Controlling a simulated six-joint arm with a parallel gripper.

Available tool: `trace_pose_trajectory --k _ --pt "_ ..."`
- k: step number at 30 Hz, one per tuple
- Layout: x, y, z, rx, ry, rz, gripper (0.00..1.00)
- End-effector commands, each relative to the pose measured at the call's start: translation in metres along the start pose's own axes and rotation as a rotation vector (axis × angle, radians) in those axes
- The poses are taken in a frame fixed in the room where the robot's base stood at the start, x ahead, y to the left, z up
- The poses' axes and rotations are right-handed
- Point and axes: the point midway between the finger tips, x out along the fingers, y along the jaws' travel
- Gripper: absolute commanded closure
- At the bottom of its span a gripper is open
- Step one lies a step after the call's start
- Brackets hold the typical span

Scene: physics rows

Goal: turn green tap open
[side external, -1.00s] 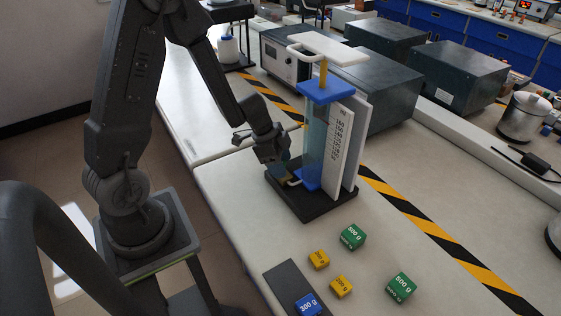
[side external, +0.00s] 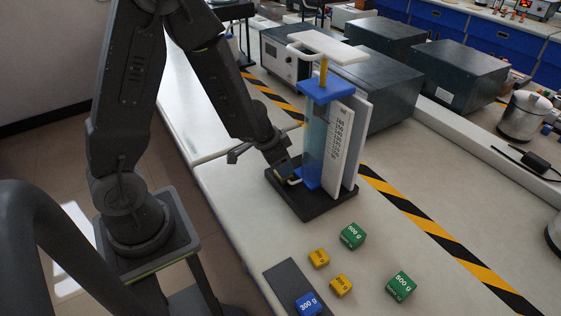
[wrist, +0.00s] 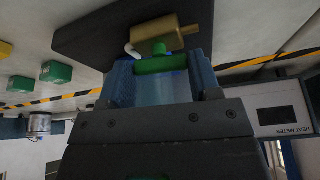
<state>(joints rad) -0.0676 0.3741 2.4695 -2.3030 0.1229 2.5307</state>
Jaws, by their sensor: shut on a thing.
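The green tap (wrist: 160,65) shows in the wrist view as a green bar with a small green stub. It sits in front of a brass valve body (wrist: 165,36) low on the apparatus. My gripper (wrist: 161,70) has its blue fingers on either side of the green bar, shut on it. In the side view my gripper (side external: 290,171) is low at the left foot of the clear blue cylinder (side external: 315,140). It hides the tap there.
The cylinder stands upright on a black base (side external: 308,207) beside a white scale (side external: 338,150). A white T-handle (side external: 328,46) tops it. Several weight blocks, including a green one (side external: 352,235), lie in front. Grey boxes (side external: 458,75) stand behind.

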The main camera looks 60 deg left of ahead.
Motion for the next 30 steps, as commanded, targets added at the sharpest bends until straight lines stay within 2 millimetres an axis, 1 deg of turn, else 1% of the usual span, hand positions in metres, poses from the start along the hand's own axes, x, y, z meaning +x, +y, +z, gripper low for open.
trace_pose_trajectory --k 8,23,24,30 --pt "-0.0003 0.0010 -0.0020 -0.043 0.006 -0.016 0.66" --pt "-0.0004 0.0010 -0.0022 -0.051 0.006 -0.020 0.66" --pt "-0.0004 0.0010 -0.0023 -0.051 0.007 -0.020 0.42" --pt "-0.0002 0.0008 -0.0015 -0.052 0.004 -0.020 0.23"
